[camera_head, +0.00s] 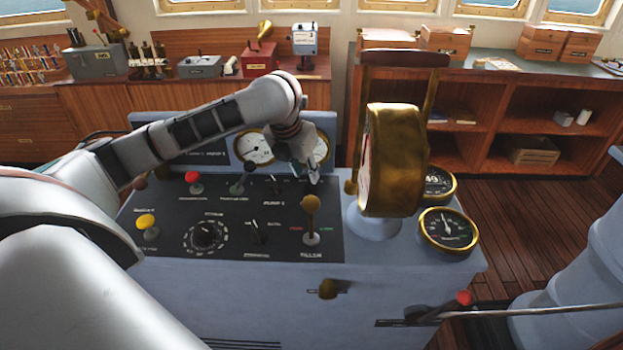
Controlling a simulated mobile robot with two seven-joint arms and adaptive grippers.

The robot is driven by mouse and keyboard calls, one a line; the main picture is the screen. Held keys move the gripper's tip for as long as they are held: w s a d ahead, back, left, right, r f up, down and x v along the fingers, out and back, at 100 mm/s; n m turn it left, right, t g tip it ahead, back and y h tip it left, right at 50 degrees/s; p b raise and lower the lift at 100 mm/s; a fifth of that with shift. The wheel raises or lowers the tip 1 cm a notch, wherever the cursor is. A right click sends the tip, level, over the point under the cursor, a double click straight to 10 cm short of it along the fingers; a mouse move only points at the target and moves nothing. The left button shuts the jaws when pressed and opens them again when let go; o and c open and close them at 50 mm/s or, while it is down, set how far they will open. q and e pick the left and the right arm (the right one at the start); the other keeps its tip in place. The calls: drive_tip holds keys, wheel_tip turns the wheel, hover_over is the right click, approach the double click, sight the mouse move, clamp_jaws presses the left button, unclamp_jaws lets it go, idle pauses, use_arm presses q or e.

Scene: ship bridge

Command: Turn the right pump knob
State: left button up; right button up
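My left arm reaches in from the left across a grey console. My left gripper (313,178) points down over the far right part of the black control panel (180,258), just beyond a brass-topped lever (310,204). Its fingers are small and seen edge-on, so I cannot tell whether they are open or shut. A small dark knob (271,184) stands on the panel left of the gripper, apart from it. Another dark knob (238,187) is further left. The labels are too small to read, so I cannot tell which is the right pump knob. My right gripper is not in view.
A large brass telegraph (393,160) stands close right of my gripper. Red (192,178) and yellow (146,222) knobs and a round dial (206,236) are on the panel. Two brass-rimmed gauges are at the right edge.

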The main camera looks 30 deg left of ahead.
sight(310, 183)
use_arm(q)
drive_tip(key=shift+x, duration=2.5)
clamp_jaws()
